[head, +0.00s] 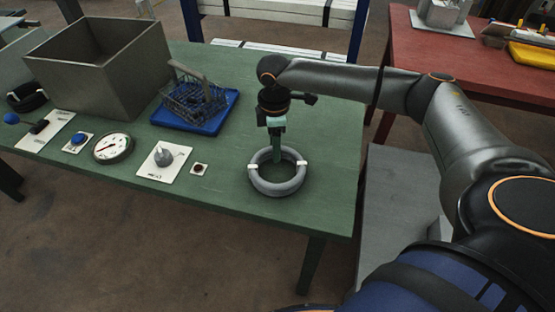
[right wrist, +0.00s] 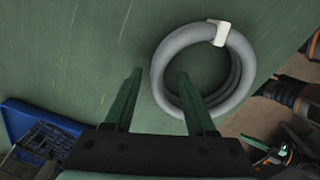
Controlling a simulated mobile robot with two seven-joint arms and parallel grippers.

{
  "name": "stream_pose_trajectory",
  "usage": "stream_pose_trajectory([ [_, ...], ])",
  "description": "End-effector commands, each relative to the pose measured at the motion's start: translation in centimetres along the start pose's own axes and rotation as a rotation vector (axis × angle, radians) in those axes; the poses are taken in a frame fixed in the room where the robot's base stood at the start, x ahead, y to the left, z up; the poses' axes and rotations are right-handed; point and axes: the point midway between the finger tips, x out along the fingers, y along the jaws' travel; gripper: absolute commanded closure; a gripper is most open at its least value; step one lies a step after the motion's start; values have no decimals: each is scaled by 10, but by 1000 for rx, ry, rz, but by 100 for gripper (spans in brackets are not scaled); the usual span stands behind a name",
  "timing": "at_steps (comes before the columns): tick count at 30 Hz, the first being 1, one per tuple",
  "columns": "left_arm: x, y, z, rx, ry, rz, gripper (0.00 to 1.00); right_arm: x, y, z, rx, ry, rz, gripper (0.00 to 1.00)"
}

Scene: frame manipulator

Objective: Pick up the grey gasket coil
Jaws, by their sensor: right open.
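The grey gasket coil (head: 277,190) is a thick ring with white bands, lying flat near the right end of the green table. It also shows in the right wrist view (right wrist: 245,68), with one white band at its upper right. My right gripper (head: 277,157) points down at the coil from above. In the right wrist view its open jaws (right wrist: 160,74) straddle the coil's left side: one fingertip is outside the ring, the other over its opening. I cannot tell how far above the table the tips are.
Behind are a blue tray (head: 214,125) with a wire basket (head: 190,97) and a grey bin (head: 100,75). The table's right edge is close to the coil.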

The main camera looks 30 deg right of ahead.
Motion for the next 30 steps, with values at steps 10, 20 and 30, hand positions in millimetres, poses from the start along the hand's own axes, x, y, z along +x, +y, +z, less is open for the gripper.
stream_pose_trajectory([
  [10,1,0,-1,0,3,0,100,12,0,-1,-2,1,1,44],
  [20,1,0,-1,0,3,0,100,12,0,-1,-2,0,1,80],
  [30,1,0,-2,0,4,0,100,11,0,-1,-2,0,1,100],
])
